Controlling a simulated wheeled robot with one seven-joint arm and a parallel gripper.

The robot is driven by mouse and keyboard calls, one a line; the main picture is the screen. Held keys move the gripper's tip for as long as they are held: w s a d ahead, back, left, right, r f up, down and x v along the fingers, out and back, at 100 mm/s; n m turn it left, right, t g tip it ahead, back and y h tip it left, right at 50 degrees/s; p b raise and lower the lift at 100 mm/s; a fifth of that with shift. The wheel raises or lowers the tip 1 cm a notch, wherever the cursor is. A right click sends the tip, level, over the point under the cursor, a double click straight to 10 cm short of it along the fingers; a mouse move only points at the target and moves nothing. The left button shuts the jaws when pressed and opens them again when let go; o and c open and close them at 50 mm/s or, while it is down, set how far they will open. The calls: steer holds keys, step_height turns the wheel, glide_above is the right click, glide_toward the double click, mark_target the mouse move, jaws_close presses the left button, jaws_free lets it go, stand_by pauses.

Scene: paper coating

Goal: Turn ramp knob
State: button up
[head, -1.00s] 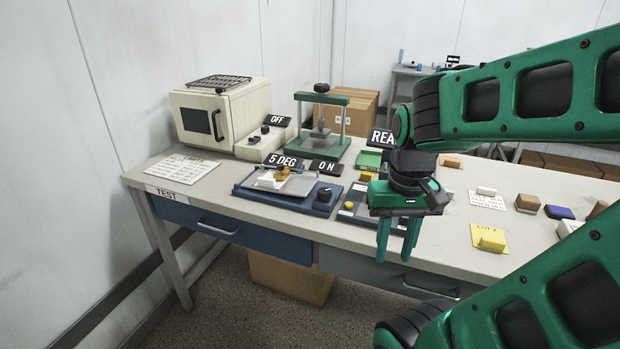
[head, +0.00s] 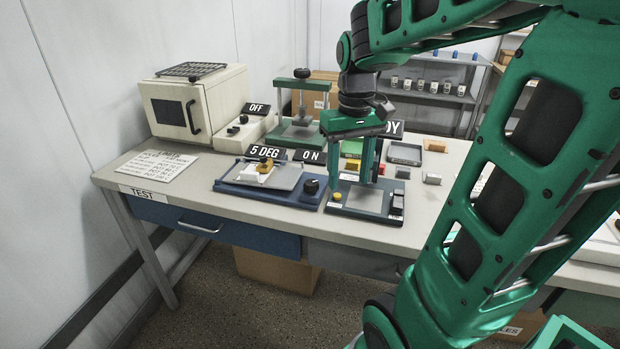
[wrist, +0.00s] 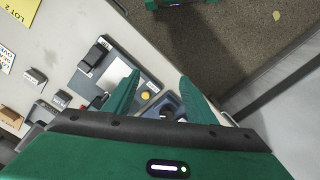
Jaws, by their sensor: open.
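The ramp is a blue base (head: 232,188) with a tilted grey plate, under signs reading "5 DEG" and "ON". The black ramp knob (head: 311,187) stands at the right end of the base. My gripper (head: 350,183) is open and empty, fingers pointing down, to the right of the knob and over the dark panel beside the ramp. In the wrist view my gripper (wrist: 158,82) has its fingers spread.
The dark panel (head: 372,207) has a yellow button and a black block. A white piece with a yellow-brown block (head: 265,166) lies on the ramp plate. A cream oven (head: 190,105) and a green press (head: 300,130) stand behind.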

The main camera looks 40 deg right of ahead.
mark_target(311, 182)
steer(key=w+r+n, duration=0.1)
steer(key=w+n, duration=0.2)
steer(key=w, duration=1.1)
step_height(311, 182, down, 10)
steer(key=shift+w+f, duration=0.15)
steer(key=c, duration=1)
